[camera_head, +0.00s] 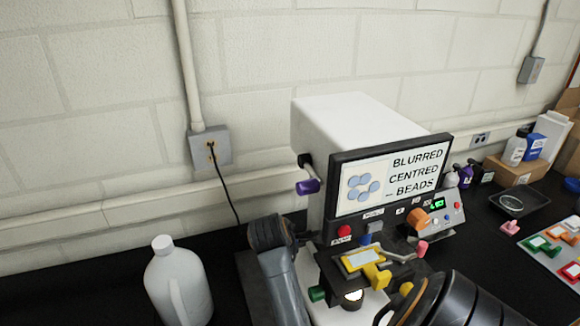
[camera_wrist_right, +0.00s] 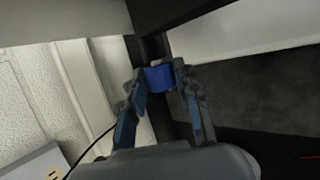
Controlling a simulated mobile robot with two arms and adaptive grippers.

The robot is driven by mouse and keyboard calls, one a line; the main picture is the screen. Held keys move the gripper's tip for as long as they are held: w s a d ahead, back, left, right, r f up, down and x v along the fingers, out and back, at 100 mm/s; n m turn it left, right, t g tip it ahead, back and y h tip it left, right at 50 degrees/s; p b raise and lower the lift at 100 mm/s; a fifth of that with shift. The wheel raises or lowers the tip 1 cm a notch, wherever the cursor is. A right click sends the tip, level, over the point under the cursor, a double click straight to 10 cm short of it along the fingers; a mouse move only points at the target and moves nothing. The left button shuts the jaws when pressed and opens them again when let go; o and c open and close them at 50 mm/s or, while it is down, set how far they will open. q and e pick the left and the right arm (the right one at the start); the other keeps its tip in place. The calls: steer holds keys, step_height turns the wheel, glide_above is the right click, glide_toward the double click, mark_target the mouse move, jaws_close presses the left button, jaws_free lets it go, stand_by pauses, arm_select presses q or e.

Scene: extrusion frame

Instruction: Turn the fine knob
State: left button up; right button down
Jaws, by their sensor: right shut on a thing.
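The microscope-like instrument has a white housing (camera_head: 345,115) and a black-framed screen (camera_head: 392,184) reading "BLURRED CENTRED BEADS". A purple knob (camera_head: 309,186) sticks out on its left side. A green knob (camera_head: 317,294) and yellow knob (camera_head: 380,277) are by the stage. In the right wrist view, my right gripper (camera_wrist_right: 161,80) has its fingers closed on both sides of a small blue knob (camera_wrist_right: 160,76) by a dark post. No left gripper fingers show.
A white jug (camera_head: 178,283) stands left of the instrument. A wall outlet (camera_head: 209,147) with a black cable is behind. A control box (camera_head: 436,214), dark tray (camera_head: 519,201), bottles and a cardboard box (camera_head: 517,168) are at the right. Dark arm parts of mine cover the foreground.

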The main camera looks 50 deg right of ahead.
steer(key=shift+f+t+h, duration=0.1)
steer(key=shift+t+h, duration=0.2)
steer(key=shift+t, duration=0.1)
steer(key=c, duration=1)
jaws_free()
steer(key=shift+s+a, duration=0.1)
steer(key=shift+a, duration=0.05)
steer(key=v, duration=0.7)
steer(key=shift+a, duration=0.1)
